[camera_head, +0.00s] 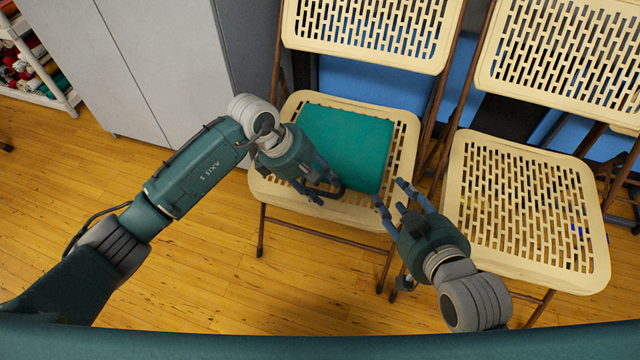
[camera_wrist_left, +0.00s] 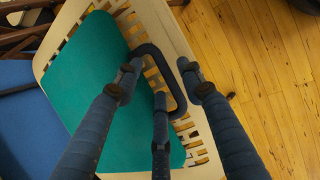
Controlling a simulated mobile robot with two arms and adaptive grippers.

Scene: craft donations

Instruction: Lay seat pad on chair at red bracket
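The teal seat pad (camera_head: 352,143) lies on the left folding chair's cream slatted seat (camera_head: 405,128), a little askew, with bare seat around it. In the left wrist view the pad (camera_wrist_left: 95,85) has a dark loop (camera_wrist_left: 180,98) at its edge, reaching over the seat's rim. My left gripper (camera_head: 332,190) is at the pad's front edge. Its fingers (camera_wrist_left: 160,80) are spread apart around the loop; contact is unclear. My right gripper (camera_head: 391,191) is open and empty, just right of the pad's front corner. I see no red bracket in either view.
A second cream folding chair (camera_head: 525,205) stands empty close on the right. A grey cabinet (camera_head: 165,60) stands behind my left arm, and a white shelf (camera_head: 45,75) with colored rolls is at far left. The wooden floor (camera_head: 260,285) in front is clear.

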